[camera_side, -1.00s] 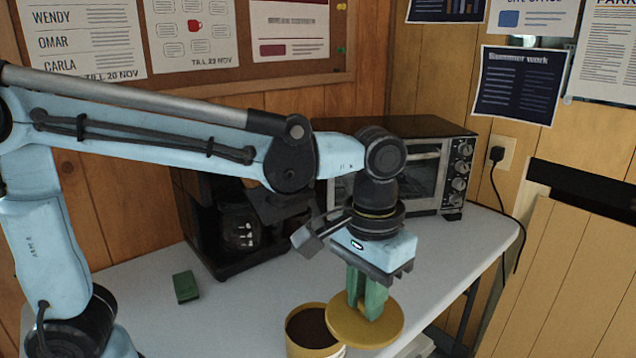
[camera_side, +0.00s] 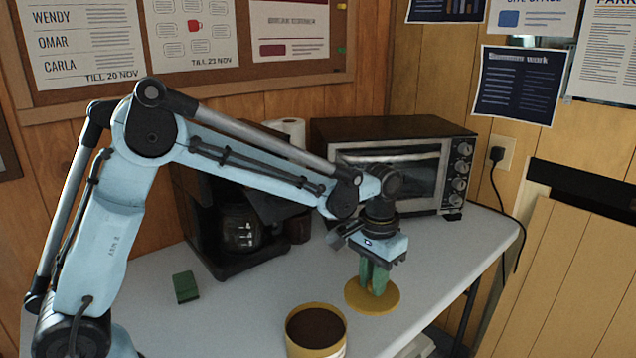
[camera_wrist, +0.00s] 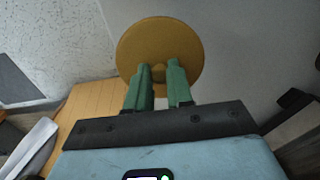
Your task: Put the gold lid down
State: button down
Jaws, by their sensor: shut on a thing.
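The gold lid (camera_side: 354,296) is a flat round disc at or very near the white table top, right of and behind the open canister; I cannot tell whether it touches the table. It also shows in the wrist view (camera_wrist: 138,47), with a small knob between my fingers. My gripper (camera_side: 373,288) has green fingers, points down and is shut on the lid's knob; its fingertips show in the wrist view (camera_wrist: 160,74). The gold canister (camera_side: 316,352) stands open at the front, with dark brown contents.
A black coffee maker (camera_side: 215,225) with a glass jug stands behind, left of the lid. A toaster oven (camera_side: 395,175) stands at the back right. A green block (camera_side: 186,287) lies at the left. The table (camera_side: 440,270) is clear right of the lid.

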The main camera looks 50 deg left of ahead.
aim_at(370, 292)
jog(key=shift+w+a+f, duration=0.5)
jog(key=shift+a, duration=0.15)
jog(key=shift+a+f, duration=0.1)
jog(key=shift+f, duration=1.95)
jog(key=shift+f, duration=0.1)
jog(key=c, duration=1)
grip_release()
notch_tip(370, 292, up, 12)
jog(key=shift+f, duration=0.1)
jog(key=shift+r, duration=0.25)
